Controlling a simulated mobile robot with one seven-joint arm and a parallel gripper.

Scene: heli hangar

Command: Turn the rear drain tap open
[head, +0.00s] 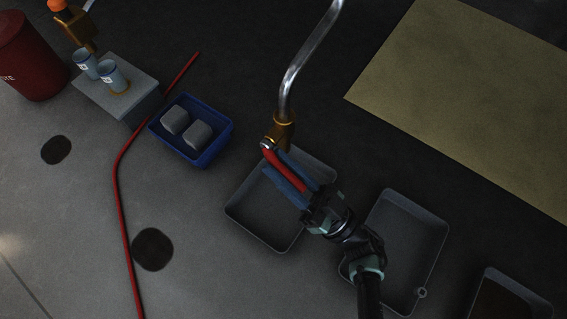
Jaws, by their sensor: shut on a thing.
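The drain tap (282,130) is a brass fitting at the lower end of a bent silver pipe (305,65). Its red lever handle (286,171) points down and to the right, toward my gripper. My gripper (284,175) has two blue fingers, one on each side of the red handle, and is shut on it. A grey drip tray (244,212) lies on the floor below the tap and handle. My gripper and wrist hide part of the tray.
Another brass tap (82,35) with an orange end is at upper left, above two cups (111,76) on a grey block (125,105). A blue bin (205,152) holds two grey blocks. Another grey tray (435,235) lies right of my arm. A red hose (121,215) runs along the left floor.

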